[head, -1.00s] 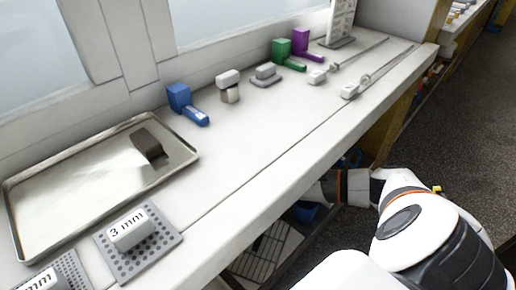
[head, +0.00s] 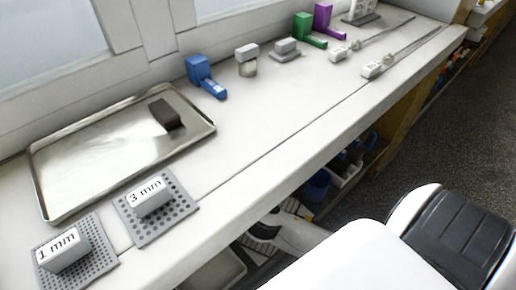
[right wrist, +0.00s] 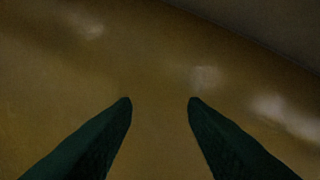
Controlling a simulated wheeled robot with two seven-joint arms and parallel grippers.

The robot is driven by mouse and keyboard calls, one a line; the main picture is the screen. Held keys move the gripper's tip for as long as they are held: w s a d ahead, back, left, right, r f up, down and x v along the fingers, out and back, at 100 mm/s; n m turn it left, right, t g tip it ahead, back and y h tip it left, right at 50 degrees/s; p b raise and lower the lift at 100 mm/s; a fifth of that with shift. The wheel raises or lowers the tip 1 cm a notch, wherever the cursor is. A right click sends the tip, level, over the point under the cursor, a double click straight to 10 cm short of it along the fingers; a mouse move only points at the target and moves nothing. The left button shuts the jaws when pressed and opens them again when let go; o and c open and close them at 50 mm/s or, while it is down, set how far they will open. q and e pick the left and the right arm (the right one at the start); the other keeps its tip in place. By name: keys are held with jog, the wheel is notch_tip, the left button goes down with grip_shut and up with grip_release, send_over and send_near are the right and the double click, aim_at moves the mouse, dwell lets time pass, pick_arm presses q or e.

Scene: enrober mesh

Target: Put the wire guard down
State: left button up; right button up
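No wire guard can be made out for certain. A pale piece with dark grid lines (head: 258,244) shows below the bench edge in the head view, partly hidden by a white arm part of mine; I cannot tell whether it is the guard. My right gripper (right wrist: 160,103) shows in the right wrist view as two dark green fingers, spread apart with nothing between them. They face a dim brown surface (right wrist: 150,55). My left gripper is not in view.
On the white bench (head: 250,150) are a metal tray (head: 50,205) with a dark block (head: 166,116), perforated plates marked 3 mm (head: 180,208) and 1 mm (head: 95,262), a blue scoop-like piece (head: 200,73) and two long-handled tools (head: 375,68). The bench middle is clear. Blue containers (head: 317,184) sit below.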

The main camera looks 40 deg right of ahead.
jog(key=s+d+f+m+g+h, duration=0.1)
jog(key=s+d+f+m+g, duration=0.1)
jog(key=s+f+g, duration=0.4)
jog(key=s+d+f+m+g+h, duration=0.2)
jog(key=s+f+g, duration=0.4)
jog(key=s, duration=0.4)
jog(key=shift+s+d+f+m, duration=0.2)
jog(key=shift+d+f+m, duration=0.05)
jog(key=shift+f+m, duration=0.4)
